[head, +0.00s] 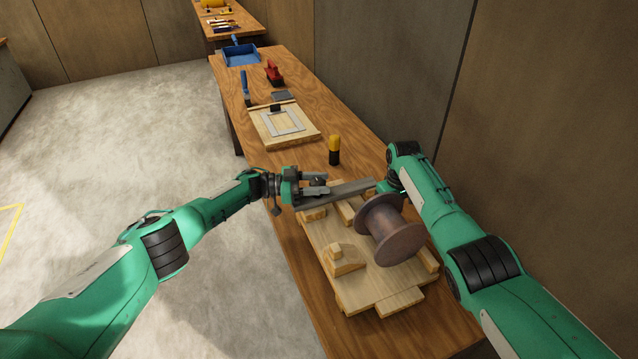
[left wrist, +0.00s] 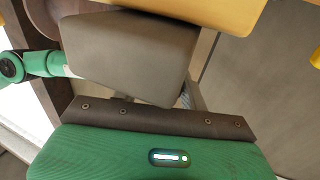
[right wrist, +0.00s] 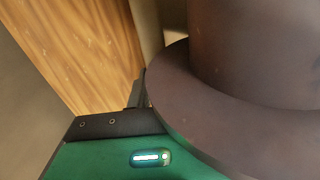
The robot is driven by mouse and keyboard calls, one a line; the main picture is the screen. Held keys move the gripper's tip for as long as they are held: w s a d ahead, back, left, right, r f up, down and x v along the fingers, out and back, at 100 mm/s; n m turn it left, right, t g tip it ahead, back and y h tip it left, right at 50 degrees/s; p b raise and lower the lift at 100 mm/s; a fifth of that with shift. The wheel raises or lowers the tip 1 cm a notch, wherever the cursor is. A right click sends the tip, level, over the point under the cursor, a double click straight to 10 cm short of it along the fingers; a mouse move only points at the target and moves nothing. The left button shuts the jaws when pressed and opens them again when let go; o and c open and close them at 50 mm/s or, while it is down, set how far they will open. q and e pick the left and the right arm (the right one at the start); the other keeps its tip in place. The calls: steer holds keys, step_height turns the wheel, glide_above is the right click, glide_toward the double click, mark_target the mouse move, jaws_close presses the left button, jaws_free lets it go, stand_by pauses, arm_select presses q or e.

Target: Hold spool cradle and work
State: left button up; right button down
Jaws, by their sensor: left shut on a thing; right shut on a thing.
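The brown-grey steel spool (head: 392,232) sits on the right side of the pale wooden cradle (head: 318,232) on the bench. My left gripper (head: 318,186) is shut at a grey bar (head: 350,191) at the cradle's far end. In the left wrist view, a grey block-like face (left wrist: 135,50), apparently the bar, hides the fingertips. My right gripper (head: 385,188) is beside the spool's far flange, partly hidden by its arm. In the right wrist view, the flange (right wrist: 215,115) covers most of the jaws, which appear shut on it.
A black-and-yellow upright item (head: 334,150) stands just beyond the cradle. Farther along the bench (head: 292,75) are a board with a grey frame (head: 282,122), a red tool (head: 273,73) and a blue dustpan (head: 241,55). A wall runs close along the right.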

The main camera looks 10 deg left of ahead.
arm_select(q)
steer(key=shift+f, duration=0.1)
arm_select(e)
steer(key=shift+a, duration=0.1)
arm_select(q)
steer(key=o, duration=1)
steer(key=v, duration=1.2)
arm_select(e)
jaws_free()
stand_by(1.0)
